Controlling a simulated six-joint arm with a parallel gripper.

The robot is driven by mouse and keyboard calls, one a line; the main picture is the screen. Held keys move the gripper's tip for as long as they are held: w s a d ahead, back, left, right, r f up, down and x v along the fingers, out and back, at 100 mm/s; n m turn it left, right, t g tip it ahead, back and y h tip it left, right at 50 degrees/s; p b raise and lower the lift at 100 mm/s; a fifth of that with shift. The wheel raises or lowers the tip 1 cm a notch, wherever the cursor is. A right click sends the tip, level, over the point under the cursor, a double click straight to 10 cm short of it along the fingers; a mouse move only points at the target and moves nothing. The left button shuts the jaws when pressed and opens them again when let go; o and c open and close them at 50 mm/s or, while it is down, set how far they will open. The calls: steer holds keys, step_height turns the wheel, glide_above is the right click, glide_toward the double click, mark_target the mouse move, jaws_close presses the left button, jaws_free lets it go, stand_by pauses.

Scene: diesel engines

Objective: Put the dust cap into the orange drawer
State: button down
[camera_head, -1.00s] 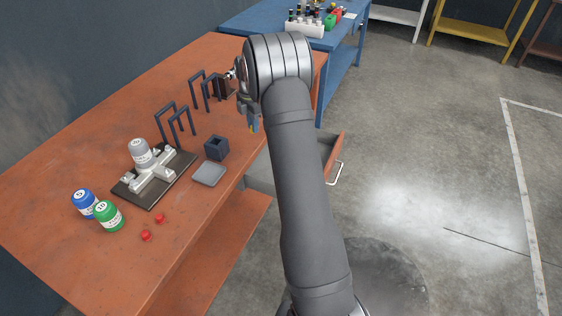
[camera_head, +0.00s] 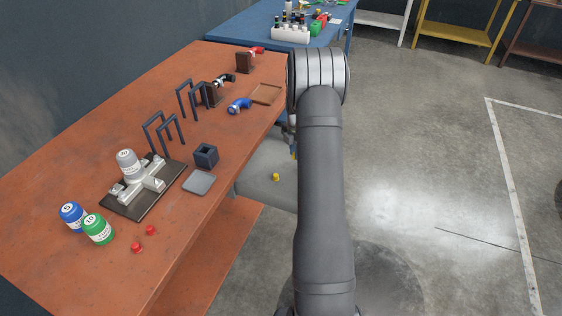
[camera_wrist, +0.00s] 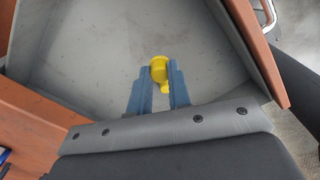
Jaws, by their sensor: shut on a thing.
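The drawer (camera_head: 254,181) stands open at the bench's right side, with a grey floor and an orange front wall that shows in the wrist view (camera_wrist: 262,62). My gripper (camera_head: 293,153) is over the drawer, partly hidden by my arm. In the wrist view my gripper (camera_wrist: 161,72) is shut on a yellow dust cap (camera_wrist: 160,65) at its fingertips. A second yellow piece (camera_wrist: 166,89) shows between the fingers; I cannot tell whether it is separate. In the head view a yellow cap (camera_head: 276,177) appears on the drawer floor.
The orange bench (camera_head: 60,180) holds a dark fixture plate (camera_head: 125,204), blue (camera_head: 73,216) and green (camera_head: 98,229) bottles, red caps (camera_head: 137,248), a dark box (camera_head: 206,155), a grey pad (camera_head: 199,182), black frames and a blue elbow (camera_head: 239,105). A drawer handle (camera_wrist: 268,14) shows at the upper right.

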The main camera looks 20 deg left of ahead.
glide_above(283, 167)
step_height(283, 167, down, 3)
steer(key=shift+w+a+f, duration=0.1)
steer(key=shift+f, duration=1.95)
steer(key=c, duration=1.3)
jaws_free()
steer(key=shift+f, duration=0.1)
steer(key=shift+c, duration=0.2)
step_height(283, 167, up, 12)
steer(key=shift+f, duration=3.95)
